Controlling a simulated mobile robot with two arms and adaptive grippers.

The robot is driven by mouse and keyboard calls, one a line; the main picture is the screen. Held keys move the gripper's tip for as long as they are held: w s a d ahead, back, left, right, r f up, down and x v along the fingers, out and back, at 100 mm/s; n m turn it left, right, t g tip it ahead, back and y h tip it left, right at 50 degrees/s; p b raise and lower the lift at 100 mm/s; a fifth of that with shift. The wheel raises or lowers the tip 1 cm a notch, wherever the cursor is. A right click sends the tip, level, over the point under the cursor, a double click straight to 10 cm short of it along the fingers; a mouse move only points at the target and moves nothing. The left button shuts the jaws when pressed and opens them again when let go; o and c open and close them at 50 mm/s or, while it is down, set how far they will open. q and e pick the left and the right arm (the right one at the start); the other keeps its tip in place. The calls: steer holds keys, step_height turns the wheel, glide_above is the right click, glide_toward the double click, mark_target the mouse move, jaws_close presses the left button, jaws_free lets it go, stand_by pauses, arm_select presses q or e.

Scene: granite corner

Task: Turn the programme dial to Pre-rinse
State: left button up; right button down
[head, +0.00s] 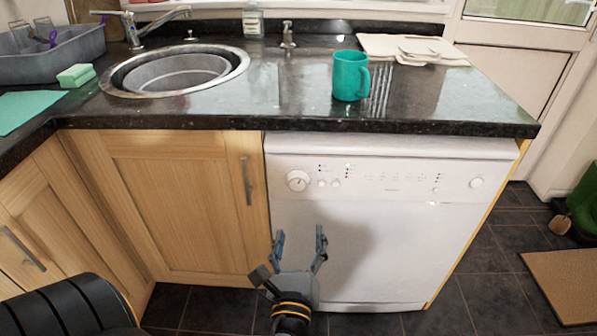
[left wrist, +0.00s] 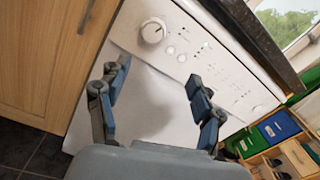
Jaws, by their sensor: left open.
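The white dishwasher (head: 365,245) stands under the granite counter. Its round white programme dial (head: 297,181) is at the left of the control panel, with a dark pointer mark; the mark's exact setting is too small to read. The dial also shows in the left wrist view (left wrist: 152,31), above and beyond the fingertips. My left gripper (head: 299,240) is open and empty in front of the dishwasher door, below the dial and apart from it. In the left wrist view its two blue-padded fingers (left wrist: 158,82) are spread wide. My right gripper is not in view.
The counter edge (head: 400,127) overhangs above the panel. A teal mug (head: 350,76) stands on the counter. A wooden cupboard door (head: 180,205) with a metal handle (head: 246,181) is left of the dishwasher. Small buttons (head: 328,183) sit right of the dial.

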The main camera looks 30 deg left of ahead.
mark_target(297, 185)
arm_select(q)
steer(key=shift+g+y, duration=0.3)
steer(key=shift+y, duration=0.3)
steer(key=x, duration=1.3)
steer(key=shift+w+a+r, duration=0.1)
steer(key=shift+a+r, duration=0.05)
steer(key=shift+a, duration=0.5)
steer(key=c, duration=1.1)
steer(key=shift+c, duration=0.2)
